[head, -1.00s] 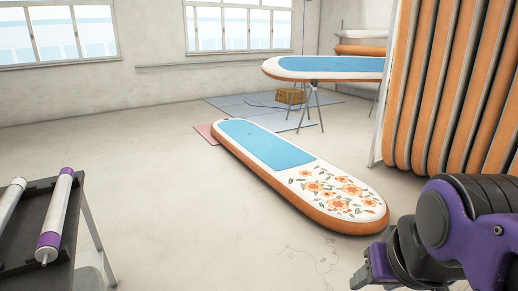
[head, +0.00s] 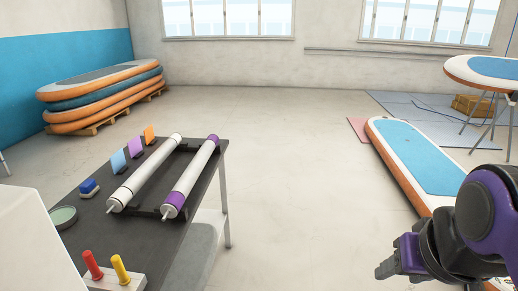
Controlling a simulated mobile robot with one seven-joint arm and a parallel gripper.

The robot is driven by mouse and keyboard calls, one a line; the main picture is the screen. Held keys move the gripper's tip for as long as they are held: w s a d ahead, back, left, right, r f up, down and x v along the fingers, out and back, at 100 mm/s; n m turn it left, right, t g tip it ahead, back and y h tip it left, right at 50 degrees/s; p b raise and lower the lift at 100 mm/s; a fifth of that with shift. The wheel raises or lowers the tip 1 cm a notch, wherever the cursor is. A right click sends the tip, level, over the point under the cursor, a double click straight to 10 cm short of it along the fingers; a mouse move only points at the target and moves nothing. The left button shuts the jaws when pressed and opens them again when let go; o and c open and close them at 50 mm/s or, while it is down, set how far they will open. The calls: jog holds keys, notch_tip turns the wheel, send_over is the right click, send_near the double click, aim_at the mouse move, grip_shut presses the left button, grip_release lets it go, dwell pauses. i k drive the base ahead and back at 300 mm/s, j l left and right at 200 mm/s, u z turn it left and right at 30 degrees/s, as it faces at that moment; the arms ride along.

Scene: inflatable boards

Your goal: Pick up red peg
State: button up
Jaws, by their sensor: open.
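The red peg (head: 93,265) stands in a light block (head: 119,279) at the front left of the dark table. A yellow peg (head: 121,269) stands in the same block, just right of it. The lower end of the red peg meets the block. My gripper (head: 384,269) is at the lower right, over the floor, well to the right of the table and apart from the pegs. It is empty; its fingers show only small and dark.
The dark table (head: 205,185) also holds two white rollers (head: 146,172), a blue brush (head: 89,188), a round dish (head: 63,217) and several coloured cards (head: 134,147). A white surface (head: 35,245) blocks the lower left.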

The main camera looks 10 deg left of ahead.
aim_at(88, 258)
jog(key=i+u, duration=0.15)
jog(key=u, duration=0.25)
jog(key=i+l+u, duration=0.1)
jog(key=u, duration=0.3)
jog(key=i+l+u, duration=0.1)
jog(key=u, duration=0.3)
jog(key=i+l+u, duration=0.1)
jog(key=u, duration=0.3)
jog(key=i+l+u, duration=0.15)
jog(key=u, duration=0.25)
jog(key=i+l+u, duration=0.15)
jog(key=u, duration=0.2)
jog(key=i, duration=0.05)
